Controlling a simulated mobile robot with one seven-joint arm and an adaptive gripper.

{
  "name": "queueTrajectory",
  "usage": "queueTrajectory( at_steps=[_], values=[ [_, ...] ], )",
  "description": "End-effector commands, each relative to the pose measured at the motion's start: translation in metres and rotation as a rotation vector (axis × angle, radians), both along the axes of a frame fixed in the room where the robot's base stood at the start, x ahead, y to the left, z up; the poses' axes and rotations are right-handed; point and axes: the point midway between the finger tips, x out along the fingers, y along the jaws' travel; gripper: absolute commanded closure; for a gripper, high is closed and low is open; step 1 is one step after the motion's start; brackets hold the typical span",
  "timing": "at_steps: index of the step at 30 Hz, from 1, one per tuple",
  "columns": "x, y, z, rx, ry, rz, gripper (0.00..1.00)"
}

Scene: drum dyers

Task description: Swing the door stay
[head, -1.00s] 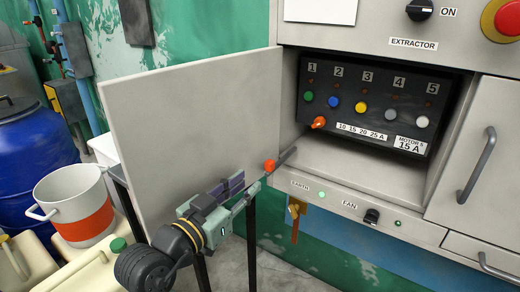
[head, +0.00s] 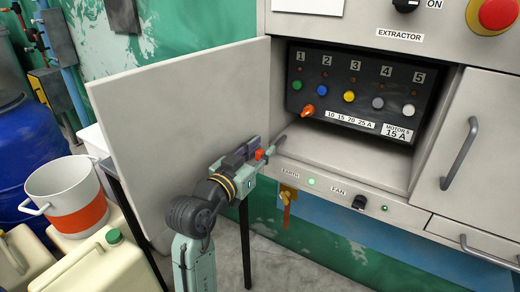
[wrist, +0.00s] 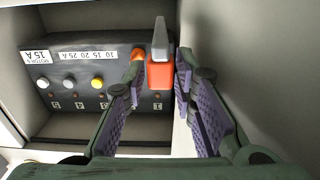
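The door stay is a short grey rod (head: 277,146) with an orange knob (head: 259,154), at the lower edge of the open compartment beside the open door (head: 185,130). In the wrist view the orange knob (wrist: 160,73) and its grey rod (wrist: 160,38) show ahead of my gripper (wrist: 161,68). The purple-padded fingers are spread apart, with the knob between their tips and nearer the right finger. In the head view my gripper (head: 256,152) reaches the knob from the lower left. Whether a finger touches the knob cannot be told.
The door panel stands close to the right finger. Inside the compartment is a black panel (head: 350,85) with coloured buttons and an orange selector (head: 308,110). A fan knob (head: 360,202) sits below. A white bucket (head: 68,190) and cream cans (head: 105,260) stand at left.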

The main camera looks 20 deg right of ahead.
Motion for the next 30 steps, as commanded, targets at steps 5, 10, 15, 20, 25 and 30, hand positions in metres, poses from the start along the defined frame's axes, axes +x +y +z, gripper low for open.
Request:
queueTrajectory(
  at_steps=[5,10,15,20,25,30],
  values=[
    [-0.0001,0.0001,-0.0001,0.0,0.0,0.0,0.75],
    [-0.0002,0.0002,0.0,0.0,0.0,0.0,0.86],
    [-0.0002,0.0004,0.0,0.0,0.0,0.0,0.97],
    [-0.0002,0.0005,0.0,-0.001,0.001,0.0,1.0],
    [-0.0003,0.0005,0.0,-0.001,0.001,0.0,1.0],
    [-0.0002,0.0006,0.0,-0.001,0.001,0.0,1.0]
  ],
)
